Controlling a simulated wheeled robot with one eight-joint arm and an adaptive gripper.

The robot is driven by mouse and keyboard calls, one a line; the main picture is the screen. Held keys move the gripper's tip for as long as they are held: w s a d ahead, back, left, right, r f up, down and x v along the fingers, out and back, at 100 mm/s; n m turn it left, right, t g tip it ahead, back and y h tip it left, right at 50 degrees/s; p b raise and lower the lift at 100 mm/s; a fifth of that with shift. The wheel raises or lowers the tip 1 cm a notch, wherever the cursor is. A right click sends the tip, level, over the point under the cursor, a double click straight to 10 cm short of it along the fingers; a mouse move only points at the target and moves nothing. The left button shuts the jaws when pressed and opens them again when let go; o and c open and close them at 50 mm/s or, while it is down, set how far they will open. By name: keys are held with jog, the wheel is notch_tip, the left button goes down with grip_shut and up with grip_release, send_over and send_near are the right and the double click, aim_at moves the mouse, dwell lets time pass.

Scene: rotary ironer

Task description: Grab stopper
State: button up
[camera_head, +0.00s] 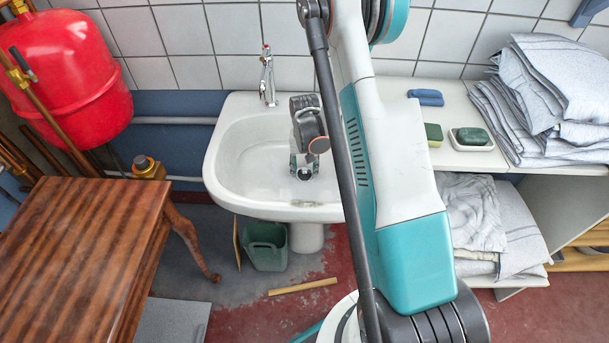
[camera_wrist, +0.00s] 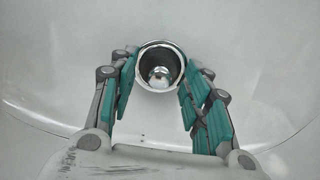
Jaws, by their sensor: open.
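The stopper (camera_wrist: 161,75) is a shiny metal piece with a rounded knob, seen from above in the wrist view. It sits inside the round metal ring of the drain (camera_wrist: 143,82) in the white sink (camera_head: 238,160). My gripper (camera_wrist: 157,88) is open, with its green-padded fingers on the left and right of the drain ring. In the head view my gripper (camera_head: 304,170) is down inside the sink basin, where the stopper is too small to make out. I cannot tell whether the fingertips touch the ring.
A tap (camera_head: 268,78) stands at the back of the sink. A wooden table (camera_head: 80,260) is on the left, with a red tank (camera_head: 65,75) behind it. A white counter (camera_head: 455,155) with sponges and folded cloths is on the right. A green bin (camera_head: 265,248) stands below the sink.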

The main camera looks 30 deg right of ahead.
grip_shut()
jog(key=shift+r, duration=0.15)
